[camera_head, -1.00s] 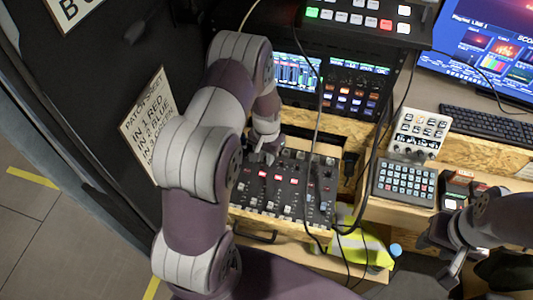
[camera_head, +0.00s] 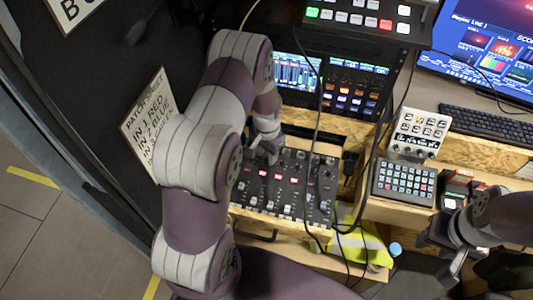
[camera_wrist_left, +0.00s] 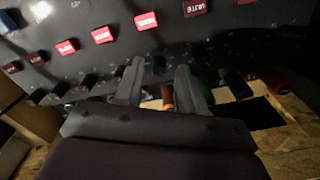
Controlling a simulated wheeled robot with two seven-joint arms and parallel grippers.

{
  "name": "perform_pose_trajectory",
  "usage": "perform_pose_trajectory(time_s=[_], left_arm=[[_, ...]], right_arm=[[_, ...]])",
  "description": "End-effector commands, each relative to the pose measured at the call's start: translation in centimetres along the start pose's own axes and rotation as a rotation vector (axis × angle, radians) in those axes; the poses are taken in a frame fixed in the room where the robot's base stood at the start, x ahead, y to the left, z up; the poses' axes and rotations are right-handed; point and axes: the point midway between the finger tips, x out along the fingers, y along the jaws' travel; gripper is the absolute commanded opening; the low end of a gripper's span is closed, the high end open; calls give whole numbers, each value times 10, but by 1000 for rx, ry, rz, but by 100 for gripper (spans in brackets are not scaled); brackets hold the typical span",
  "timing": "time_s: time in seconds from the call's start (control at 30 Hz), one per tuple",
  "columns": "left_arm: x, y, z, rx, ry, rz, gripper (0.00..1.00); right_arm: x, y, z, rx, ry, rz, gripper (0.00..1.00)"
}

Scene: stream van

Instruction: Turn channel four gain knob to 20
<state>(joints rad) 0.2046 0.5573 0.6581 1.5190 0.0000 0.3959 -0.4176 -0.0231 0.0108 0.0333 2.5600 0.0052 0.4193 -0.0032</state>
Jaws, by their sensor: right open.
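The audio mixer (camera_head: 258,207) lies on the desk below the screens, with rows of knobs, lit red buttons and faders. My left gripper (camera_head: 270,158) is low over its far edge, and my arm hides part of the left side. In the left wrist view my two fingers (camera_wrist_left: 160,72) stand apart with a gap. An orange knob (camera_wrist_left: 167,97) shows between them; contact cannot be told. Green (camera_wrist_left: 207,92), blue (camera_wrist_left: 237,85) and red (camera_wrist_left: 274,80) knobs are to the right. Channel numbers are unreadable. My right gripper (camera_head: 452,262) is open and empty at the right.
Black cables (camera_head: 318,120) hang across the mixer's right side. A yellow vest (camera_head: 362,248) lies below right of it. A keypad (camera_head: 404,182), a white control box (camera_head: 420,134) and a keyboard (camera_head: 487,125) stand at the right. A dark wall with a sign is left.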

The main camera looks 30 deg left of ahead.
Motion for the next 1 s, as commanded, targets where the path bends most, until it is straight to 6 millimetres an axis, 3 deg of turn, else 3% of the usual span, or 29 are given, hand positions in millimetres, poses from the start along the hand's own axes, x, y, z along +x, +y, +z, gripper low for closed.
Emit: perform_pose_trajectory(time_s=[0.37, 0.73, 0.83, 1.0], left_arm=[[-6, 1, 2, 0, -6, 3, 43], [-98, 1, 1, 0, -3, 1, 43], [-115, 1, 1, 0, -3, 1, 43], [-126, 1, 2, 0, -6, 2, 43]], right_arm=[[1, 0, 0, 0, 0, 0, 43], [8, 0, 1, 0, 0, 0, 43], [8, 0, 1, 0, 0, 0, 43], [8, 0, 1, 0, 0, 0, 43]])
